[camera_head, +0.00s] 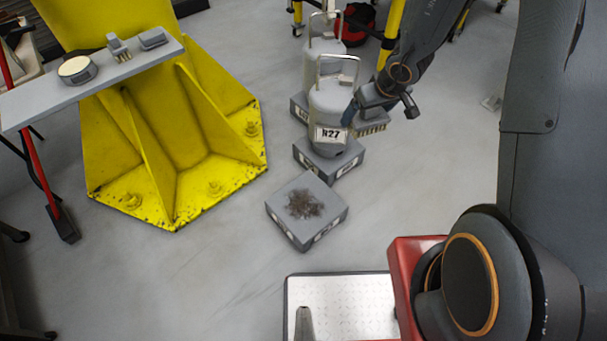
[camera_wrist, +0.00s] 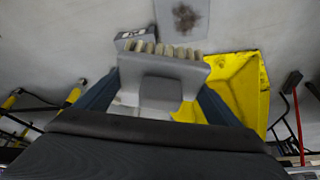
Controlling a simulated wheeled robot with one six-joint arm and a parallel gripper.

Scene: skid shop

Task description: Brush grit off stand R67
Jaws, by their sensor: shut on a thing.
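My gripper (camera_head: 362,107) is shut on a grey brush (camera_head: 372,125) with pale bristles, just right of the cylinder marked N27. In the wrist view the brush (camera_wrist: 163,68) sits between both fingers, bristles pointing away from my gripper. A low grey stand (camera_head: 302,232) on the floor bears a patch of dark brown grit (camera_head: 304,204) on its top. The stand (camera_wrist: 165,28) and grit (camera_wrist: 186,18) also show at the top of the wrist view, apart from the brush. The stand's side labels are too small to read, so I cannot tell if it is R67.
The N27 cylinder (camera_head: 328,107) stands on another stand (camera_head: 317,163); a second cylinder (camera_head: 318,62) is behind it. A yellow bracket base (camera_head: 178,150) is at the left, below a grey shelf (camera_head: 40,99) with small items. Floor around the gritty stand is mostly clear.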

